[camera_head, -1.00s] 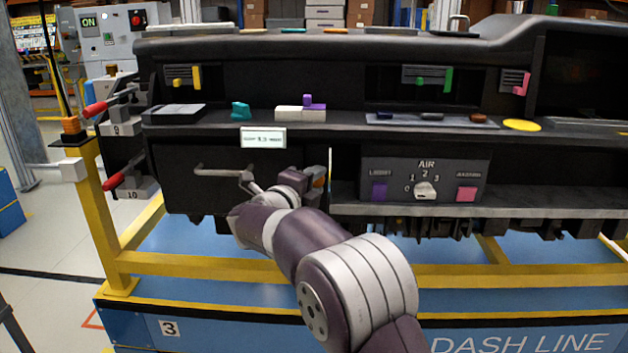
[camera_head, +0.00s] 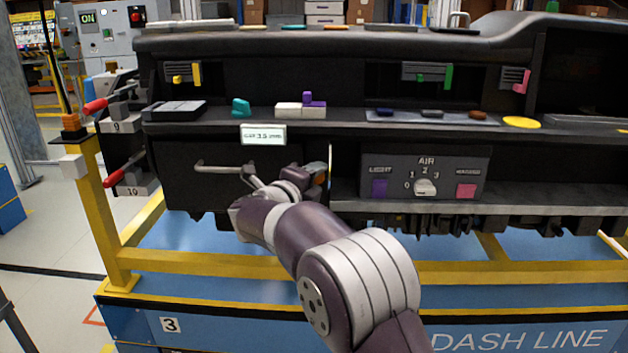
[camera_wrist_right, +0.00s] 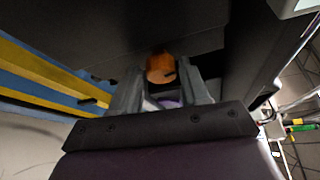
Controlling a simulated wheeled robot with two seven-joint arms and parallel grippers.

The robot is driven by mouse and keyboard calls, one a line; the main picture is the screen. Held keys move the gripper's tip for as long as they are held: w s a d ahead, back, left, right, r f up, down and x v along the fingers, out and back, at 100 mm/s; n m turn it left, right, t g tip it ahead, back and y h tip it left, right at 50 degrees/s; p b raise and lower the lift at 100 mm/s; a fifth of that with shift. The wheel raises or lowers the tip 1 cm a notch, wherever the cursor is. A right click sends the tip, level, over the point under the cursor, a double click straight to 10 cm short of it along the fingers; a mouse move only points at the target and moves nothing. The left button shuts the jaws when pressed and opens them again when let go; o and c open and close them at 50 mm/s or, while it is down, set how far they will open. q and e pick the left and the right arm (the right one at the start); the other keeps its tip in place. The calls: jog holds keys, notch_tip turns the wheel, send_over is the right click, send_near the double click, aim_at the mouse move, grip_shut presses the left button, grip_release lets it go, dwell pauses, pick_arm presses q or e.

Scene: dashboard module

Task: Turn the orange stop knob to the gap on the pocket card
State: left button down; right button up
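The orange stop knob (camera_head: 320,181) is at the right end of the dark drawer front, mostly hidden behind my right gripper (camera_head: 308,179). In the right wrist view the round orange knob (camera_wrist_right: 160,66) sits between the two grey fingers of my right gripper (camera_wrist_right: 162,80), which look shut on it. A dark mark shows on the knob's lower right. A small white readout (camera_head: 263,135) above the drawer front seems to say a gap of 3.5 mm. I cannot pick out a pocket card with a readable number. My left gripper is not in view.
A bar handle (camera_head: 222,169) crosses the drawer front left of my gripper. Right of it is the AIR panel (camera_head: 425,172) with a white dial and purple and pink buttons. Small coloured parts lie on the shelf above. Red-handled clamps (camera_head: 118,178) stand at the left.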

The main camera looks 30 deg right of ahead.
jog(key=shift+a+r, duration=0.1)
jog(key=p+v, duration=0.3)
jog(key=v, duration=0.9)
jog(key=shift+s, duration=0.25)
jog(key=shift+a, duration=0.15)
